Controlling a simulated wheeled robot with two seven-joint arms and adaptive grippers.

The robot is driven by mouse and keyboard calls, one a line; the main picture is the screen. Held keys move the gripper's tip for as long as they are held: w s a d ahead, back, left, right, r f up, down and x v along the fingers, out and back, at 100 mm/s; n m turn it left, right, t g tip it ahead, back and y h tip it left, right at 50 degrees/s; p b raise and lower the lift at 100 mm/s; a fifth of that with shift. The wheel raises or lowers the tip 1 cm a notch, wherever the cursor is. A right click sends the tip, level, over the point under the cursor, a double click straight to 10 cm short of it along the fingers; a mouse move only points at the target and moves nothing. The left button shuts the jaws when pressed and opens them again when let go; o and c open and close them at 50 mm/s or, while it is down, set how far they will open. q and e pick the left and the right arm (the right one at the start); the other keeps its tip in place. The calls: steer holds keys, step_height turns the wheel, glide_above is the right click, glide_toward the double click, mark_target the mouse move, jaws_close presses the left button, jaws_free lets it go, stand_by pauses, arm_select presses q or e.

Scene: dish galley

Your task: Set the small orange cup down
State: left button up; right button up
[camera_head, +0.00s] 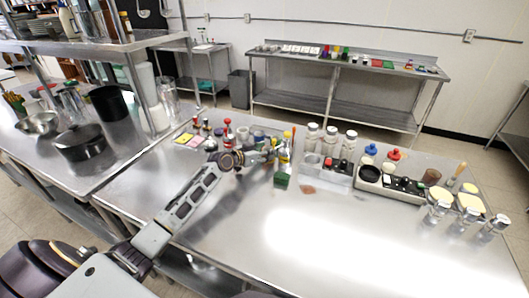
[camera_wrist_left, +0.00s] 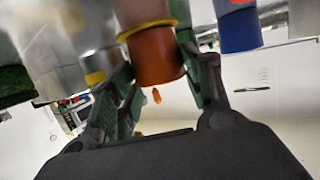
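The small orange cup (camera_wrist_left: 156,57) shows in the left wrist view, between the two green-padded fingers of my left gripper (camera_wrist_left: 160,85). The fingers lie against it on both sides, so the gripper looks shut on it. A yellow band runs across the cup. In the head view my left gripper (camera_head: 284,152) is above the table (camera_head: 340,235), at its back middle, among small items. The cup cannot be made out clearly there. Whether its base touches the table is hidden. My right gripper is not in view.
A blue cup (camera_wrist_left: 240,30) is close beside the orange one. A dark green block (camera_head: 281,181) lies just in front of my left gripper. Silver-lidded jars (camera_head: 330,138) and a grey tray (camera_head: 335,178) stand to the right. The table's front middle is clear.

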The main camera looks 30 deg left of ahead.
arm_select(q)
steer(key=o, duration=0.5)
steer(key=shift+c, duration=0.2)
steer(key=shift+r, duration=0.1)
steer(key=shift+v, duration=6)
